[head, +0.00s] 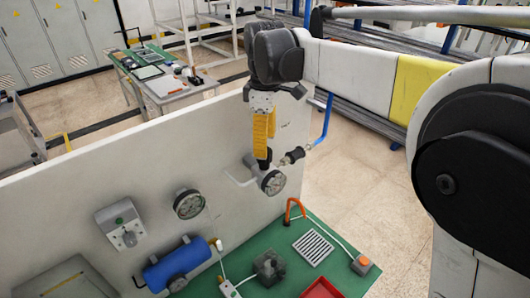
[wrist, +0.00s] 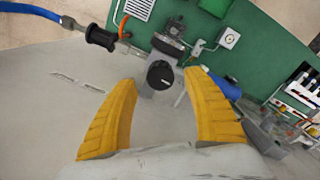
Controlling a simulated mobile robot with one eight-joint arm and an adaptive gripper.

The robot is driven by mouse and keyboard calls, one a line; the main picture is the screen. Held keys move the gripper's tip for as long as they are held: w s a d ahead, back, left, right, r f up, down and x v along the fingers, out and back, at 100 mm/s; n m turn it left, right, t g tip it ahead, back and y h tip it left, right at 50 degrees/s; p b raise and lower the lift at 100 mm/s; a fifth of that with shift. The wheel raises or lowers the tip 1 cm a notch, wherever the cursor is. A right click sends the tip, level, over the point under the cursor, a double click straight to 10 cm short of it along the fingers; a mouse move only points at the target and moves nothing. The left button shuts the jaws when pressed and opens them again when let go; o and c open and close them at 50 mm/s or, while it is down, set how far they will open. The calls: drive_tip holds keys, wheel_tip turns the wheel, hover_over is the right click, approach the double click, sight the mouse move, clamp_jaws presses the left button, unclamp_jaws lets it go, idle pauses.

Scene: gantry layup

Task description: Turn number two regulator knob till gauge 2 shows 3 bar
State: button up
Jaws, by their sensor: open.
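My gripper (head: 263,138) points down at the top edge of the pale panel, its yellow fingers just above a regulator. In the wrist view my gripper (wrist: 161,80) is open, and a round black knob (wrist: 160,75) with a pale mark shows between and just beyond the fingertips. I cannot tell whether the fingers touch it. A round gauge (head: 272,182) sits on the panel below the gripper; its needle is too small to read. Another gauge (head: 189,203) is further left on the panel. No number labels are readable.
A black hose fitting (head: 293,156) with a blue hose (head: 325,120) sticks out right of the regulator. A green bench top (head: 330,250) carries an orange hook (head: 294,209), a white grille (head: 313,247) and a red tray (head: 321,289). A blue cylinder (head: 178,264) is at lower left.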

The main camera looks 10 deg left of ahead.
wheel_tip(320, 180, up, 8)
idle(0.4)
drive_tip(key=s+d+f+m+t+b, duration=0.2)
drive_tip(key=s+d+f+m+b, duration=0.2)
drive_tip(key=d+f+b, duration=0.35)
drive_tip(key=s+d+f+m+t+b, duration=0.1)
drive_tip(key=s+d+f+m+b, duration=0.25)
drive_tip(key=d+f+b, duration=0.35)
drive_tip(key=s+d+f+m+t+b, duration=0.1)
drive_tip(key=s+d+f+m+b, duration=0.2)
drive_tip(key=f, duration=0.5)
drive_tip(key=s+d+f+m+t+b, duration=0.1)
drive_tip(key=s+d+f+m+b, duration=0.2)
drive_tip(key=s+d+f+b, duration=0.2)
drive_tip(key=s+d+f+m+t+b, duration=0.2)
drive_tip(key=s+d+f+m+b, duration=0.1)
drive_tip(key=f, duration=0.8)
drive_tip(key=shift+s+d+f+b, duration=0.35)
drive_tip(key=shift+s+d+b, duration=0.5)
drive_tip(key=shift+s, duration=0.25)
